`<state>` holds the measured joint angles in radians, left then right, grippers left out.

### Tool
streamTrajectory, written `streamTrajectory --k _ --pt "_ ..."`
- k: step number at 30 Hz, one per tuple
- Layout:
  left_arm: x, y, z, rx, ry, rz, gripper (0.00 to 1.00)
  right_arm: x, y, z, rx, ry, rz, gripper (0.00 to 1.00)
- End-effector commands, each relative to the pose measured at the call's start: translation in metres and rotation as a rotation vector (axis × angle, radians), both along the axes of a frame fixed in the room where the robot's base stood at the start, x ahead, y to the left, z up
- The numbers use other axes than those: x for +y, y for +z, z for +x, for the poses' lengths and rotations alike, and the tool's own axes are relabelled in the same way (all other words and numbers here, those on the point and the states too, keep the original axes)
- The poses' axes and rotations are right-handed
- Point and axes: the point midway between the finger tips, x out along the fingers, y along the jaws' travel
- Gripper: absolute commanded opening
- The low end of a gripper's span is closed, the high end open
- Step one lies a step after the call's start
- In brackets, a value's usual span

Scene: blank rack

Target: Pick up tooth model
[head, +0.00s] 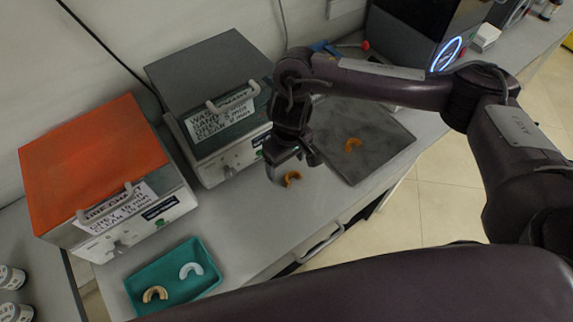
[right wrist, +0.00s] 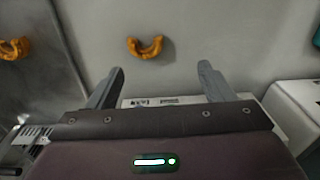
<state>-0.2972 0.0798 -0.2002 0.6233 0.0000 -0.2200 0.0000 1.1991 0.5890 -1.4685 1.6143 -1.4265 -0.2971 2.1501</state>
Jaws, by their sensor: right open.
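An orange, arch-shaped tooth model (head: 292,178) lies on the grey counter just below my right gripper (head: 293,163). A second orange tooth model (head: 353,144) lies on a dark grey slab to the right. A tan tooth model (head: 154,294) and a white one (head: 190,270) lie in a teal tray. In the right wrist view my right gripper (right wrist: 160,72) is open and empty. The counter model (right wrist: 145,48) shows ahead of the gap between its fingers, a little left of the middle, apart from both. The slab's model (right wrist: 14,48) shows at the left edge. My left gripper is out of view.
The dark slab (head: 375,162) lies right of the gripper. A grey-topped box (head: 208,75) and an orange-topped box (head: 95,160), both labelled, stand at the back left. The teal tray (head: 135,283) is at the front left. A dark machine (head: 420,35) stands at the back right.

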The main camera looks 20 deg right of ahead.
Motion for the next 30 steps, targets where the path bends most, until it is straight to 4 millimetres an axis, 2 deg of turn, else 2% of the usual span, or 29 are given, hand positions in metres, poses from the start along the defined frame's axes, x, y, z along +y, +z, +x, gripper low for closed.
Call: streamTrajectory --k 1,4,13,21,30 --pt "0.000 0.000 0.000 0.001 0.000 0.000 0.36 -0.010 0.003 0.002 0.006 -0.026 -0.025 0.75" --pt "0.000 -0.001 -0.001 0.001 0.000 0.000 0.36 -0.019 0.000 0.002 0.017 -0.054 -0.048 0.75" --pt "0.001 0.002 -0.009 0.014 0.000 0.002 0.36 -0.018 -0.031 0.004 0.018 -0.055 -0.048 0.75" --pt "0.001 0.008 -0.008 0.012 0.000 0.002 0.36 -0.017 -0.069 0.006 0.016 -0.054 -0.047 0.75" --pt "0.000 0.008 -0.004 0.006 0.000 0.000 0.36 -0.017 -0.073 0.007 0.014 -0.053 -0.046 0.73"
